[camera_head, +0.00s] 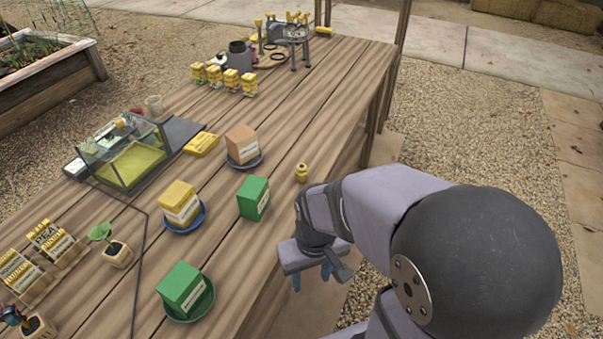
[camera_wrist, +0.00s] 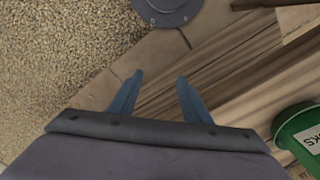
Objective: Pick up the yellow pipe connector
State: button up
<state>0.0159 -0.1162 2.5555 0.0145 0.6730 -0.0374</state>
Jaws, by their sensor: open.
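A small yellow fitting that looks like the yellow pipe connector (camera_head: 301,173) stands on the wooden table near its right edge, right of a green box. My gripper (camera_head: 311,278) hangs beyond the table's right edge, nearer the camera than the fitting and apart from it. Its two blue fingers are spread with nothing between them; they also show in the wrist view (camera_wrist: 159,78). The fitting is not seen in the wrist view.
Close by on the table (camera_head: 330,110) stand a green box (camera_head: 253,198), another green box (camera_head: 181,286) on a green saucer, a yellow box (camera_head: 179,203) on a blue saucer and an orange box (camera_head: 242,143) on a dark saucer. A glass case (camera_head: 122,152) stands left.

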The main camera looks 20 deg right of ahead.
aim_at(301, 171)
jog(key=w+d+f+t+h+b, duration=0.1)
jog(key=w+d+f+t+b, duration=0.1)
jog(key=w+d+f, duration=0.3)
jog(key=w+d+f+t+b, duration=0.2)
jog(key=w, duration=0.4)
jog(key=w+d+r+m+t+h+b, duration=0.1)
jog(key=w+d+r+m+t+h, duration=0.2)
jog(key=d+r, duration=0.4)
jog(key=w+d+r+t+h+b, duration=0.2)
jog(key=w+d+r+t+h, duration=0.3)
jog(key=r, duration=0.4)
jog(key=w+a+f+t+y+b, duration=0.1)
jog(key=a+b, duration=0.3)
jog(key=w+a+f+t+y+b, duration=0.1)
jog(key=a+t+b, duration=0.1)
jog(key=a+b, duration=0.2)
jog(key=w+a+f+m+t+y+b, duration=0.1)
jog(key=a+b, duration=0.3)
jog(key=b, duration=0.2)
jog(key=shift+a+t, duration=0.2)
jog(key=shift+t, duration=0.2)
jog(key=shift+a+f+b, duration=0.3)
jog(key=shift+f+b, duration=0.1)
jog(key=shift+b, duration=0.15)
